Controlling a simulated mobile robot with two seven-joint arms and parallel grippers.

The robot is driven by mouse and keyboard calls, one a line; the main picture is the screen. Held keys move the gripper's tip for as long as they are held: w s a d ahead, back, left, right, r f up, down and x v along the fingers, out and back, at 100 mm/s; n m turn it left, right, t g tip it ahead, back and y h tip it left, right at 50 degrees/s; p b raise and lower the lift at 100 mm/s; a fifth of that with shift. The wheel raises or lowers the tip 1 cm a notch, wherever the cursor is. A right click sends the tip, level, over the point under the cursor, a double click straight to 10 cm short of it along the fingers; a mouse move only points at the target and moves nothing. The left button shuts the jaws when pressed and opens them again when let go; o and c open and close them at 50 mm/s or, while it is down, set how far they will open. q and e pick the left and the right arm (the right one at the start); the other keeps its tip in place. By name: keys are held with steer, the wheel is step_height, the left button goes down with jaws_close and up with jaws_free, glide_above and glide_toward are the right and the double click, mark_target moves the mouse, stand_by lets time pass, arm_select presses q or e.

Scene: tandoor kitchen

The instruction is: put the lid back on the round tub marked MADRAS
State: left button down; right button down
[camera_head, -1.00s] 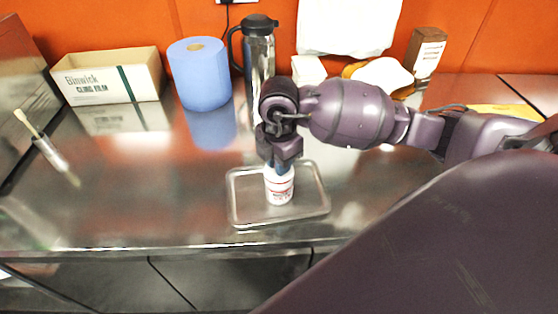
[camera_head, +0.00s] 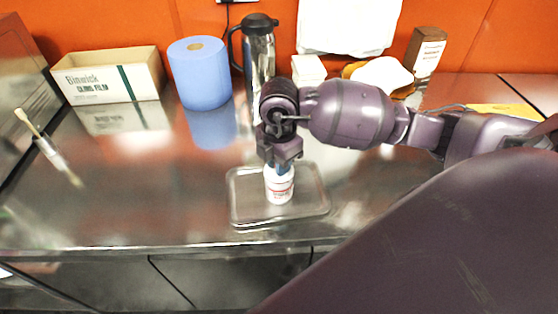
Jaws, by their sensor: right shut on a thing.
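A small white round tub (camera_head: 279,188) with red lettering stands upright on a shallow metal tray (camera_head: 243,212). The lettering is too small to read. My right gripper (camera_head: 276,167) points straight down over the tub, its fingers at the tub's top. It is shut on what appears to be the lid, which the fingers mostly hide. No separate lid shows on the tray or counter. I cannot tell whether the lid is seated on the rim or just above it. My left gripper is not in view.
A cling film box (camera_head: 110,77), a blue paper roll (camera_head: 200,74) and a dark-topped flask (camera_head: 259,50) stand along the back. A brush (camera_head: 50,152) is at the left. A brown container (camera_head: 425,55) stands at the back right. The steel counter left of the tray is clear.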

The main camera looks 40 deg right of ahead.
stand_by(0.7)
steer(key=shift+c, duration=2.4)
jaws_free()
steer(key=shift+r+p, duration=2.75)
steer(key=shift+r, duration=0.8)
steer(key=shift+c, duration=0.2)
jaws_close()
steer(key=shift+f+b, duration=1.9)
steer(key=shift+f, duration=0.85)
